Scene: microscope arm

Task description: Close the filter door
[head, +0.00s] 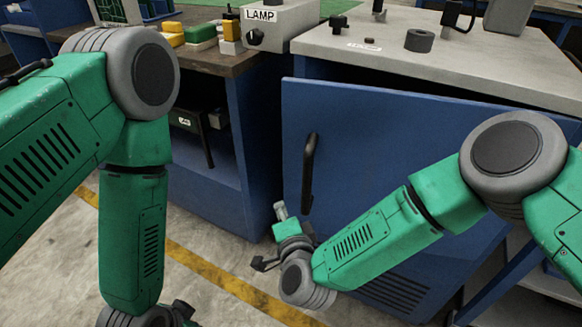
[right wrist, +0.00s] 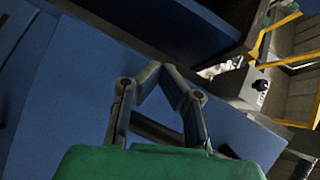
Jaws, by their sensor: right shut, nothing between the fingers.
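The filter door (head: 385,135) is a large blue panel with a black vertical bar handle (head: 309,170) near its left edge. It stands ajar, with a dark gap under the cabinet's grey top. My right gripper (head: 268,240) is low, left of and below the handle, in front of the door's lower left corner. In the right wrist view its fingertips (right wrist: 160,66) meet, empty, over blue panels. A dark bar shows behind the fingers there. Of my left arm, the wrist shows at the bottom edge of the head view; its fingers cannot be made out.
The grey cabinet top (head: 480,70) carries a black ring (head: 420,40) and small black parts. To the left is a blue bench with a wooden top (head: 210,60), an open shelf and a box labelled LAMP (head: 265,22). Floor with a yellow line (head: 220,275) is clear in front.

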